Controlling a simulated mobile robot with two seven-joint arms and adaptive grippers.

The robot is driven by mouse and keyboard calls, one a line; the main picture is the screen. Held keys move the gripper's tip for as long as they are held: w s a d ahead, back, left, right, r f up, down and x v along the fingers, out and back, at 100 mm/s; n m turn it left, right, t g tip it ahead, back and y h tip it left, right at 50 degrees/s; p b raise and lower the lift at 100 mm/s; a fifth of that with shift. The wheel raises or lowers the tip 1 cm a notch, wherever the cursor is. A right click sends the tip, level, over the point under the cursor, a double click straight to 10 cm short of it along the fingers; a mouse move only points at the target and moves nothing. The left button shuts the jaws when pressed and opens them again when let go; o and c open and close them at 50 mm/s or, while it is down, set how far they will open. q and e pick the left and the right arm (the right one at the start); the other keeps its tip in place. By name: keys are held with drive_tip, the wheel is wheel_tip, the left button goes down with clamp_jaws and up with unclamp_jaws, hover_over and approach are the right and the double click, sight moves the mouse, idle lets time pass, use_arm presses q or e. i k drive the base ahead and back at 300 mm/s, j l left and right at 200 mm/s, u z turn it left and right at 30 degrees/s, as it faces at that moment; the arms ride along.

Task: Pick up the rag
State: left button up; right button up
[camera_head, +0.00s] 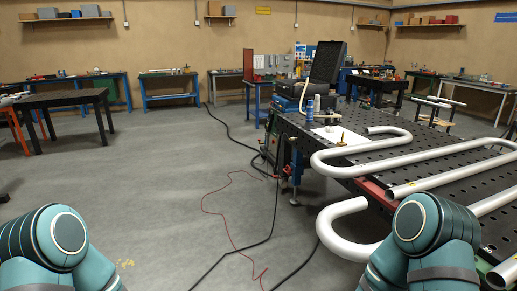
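A flat white piece (326,132), which may be the rag, lies near the far left corner of the black perforated worktable (391,147). It is too small to tell whether it is cloth or paper. A small brass-coloured item (341,139) stands at its near edge, and a spray can or bottle (310,108) stands just behind it. Teal links of my two arms show at the bottom left and bottom right. Neither of my grippers is in view.
A bent silver serpentine pipe (345,172) covers much of the worktable and overhangs its left edge. An open black case (325,63) stands beyond the table. A black cable (262,240) and a red cable (226,219) cross the floor.

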sight(329, 129)
drive_tip(key=i, duration=1.5)
drive_tip(key=i+j, duration=0.1)
drive_tip(key=i, duration=1.4)
drive_tip(key=i+z, duration=0.3)
drive_tip(key=i+j+z, duration=0.3)
drive_tip(key=i, duration=0.15)
drive_tip(key=i+j+z, duration=0.15)
drive_tip(key=i+z, duration=0.2)
drive_tip(key=i+j+z, duration=0.25)
drive_tip(key=z, duration=0.25)
drive_tip(key=i+j+z, duration=0.2)
drive_tip(key=j+z, duration=0.15)
drive_tip(key=z, duration=0.15)
drive_tip(key=i+j+z, duration=0.15)
drive_tip(key=j+z, duration=0.65)
drive_tip(key=z, duration=0.15)
